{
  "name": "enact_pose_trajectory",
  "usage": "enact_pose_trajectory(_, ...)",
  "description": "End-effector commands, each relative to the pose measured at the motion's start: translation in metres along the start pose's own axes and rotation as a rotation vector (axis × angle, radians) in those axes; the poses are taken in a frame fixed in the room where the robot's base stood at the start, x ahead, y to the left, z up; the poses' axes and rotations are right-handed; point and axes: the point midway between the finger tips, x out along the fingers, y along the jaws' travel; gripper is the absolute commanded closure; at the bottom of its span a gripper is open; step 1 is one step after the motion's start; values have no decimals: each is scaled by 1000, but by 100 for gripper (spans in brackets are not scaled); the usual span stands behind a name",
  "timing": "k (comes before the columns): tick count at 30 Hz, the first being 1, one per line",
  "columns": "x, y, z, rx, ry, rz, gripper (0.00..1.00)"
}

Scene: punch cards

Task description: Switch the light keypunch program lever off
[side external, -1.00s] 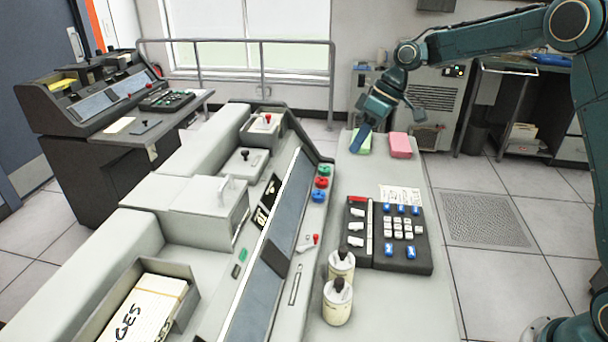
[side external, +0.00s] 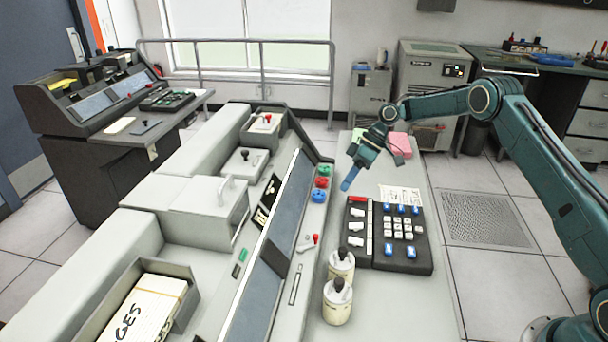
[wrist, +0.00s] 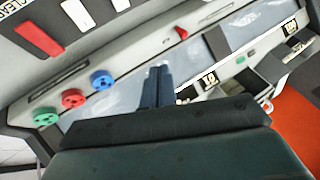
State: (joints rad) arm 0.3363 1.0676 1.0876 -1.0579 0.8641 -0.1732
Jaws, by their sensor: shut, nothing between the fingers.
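A small red-tipped lever (side external: 315,239) stands on the right-hand front ledge of the light keypunch (side external: 170,225), beside a pale plate. In the wrist view a red-tipped lever (wrist: 182,33) shows above and right of my fingers. I cannot tell its exact tilt or setting. My gripper (side external: 348,185) is shut and empty, pointing down and left above the ledge, up and right of the red-tipped lever and apart from it. In the wrist view its closed fingers (wrist: 158,75) cover part of the sloped panel.
Green (side external: 323,170), red (side external: 321,182) and blue (side external: 318,195) knobs line the ledge. A dark keypad (side external: 405,255) and two cream pots (side external: 337,308) stand nearby. Pink (side external: 400,145) and green blocks lie behind. A dark keypunch (side external: 90,130) stands far left.

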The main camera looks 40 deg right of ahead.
Motion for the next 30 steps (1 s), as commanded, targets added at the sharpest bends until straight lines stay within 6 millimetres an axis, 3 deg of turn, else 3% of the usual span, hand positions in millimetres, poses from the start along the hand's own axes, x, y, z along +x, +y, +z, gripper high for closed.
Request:
enact_pose_trajectory(20,9,3,2,-4,1,-8,100)
enact_pose_trajectory(30,44,2,2,-4,0,-11,100)
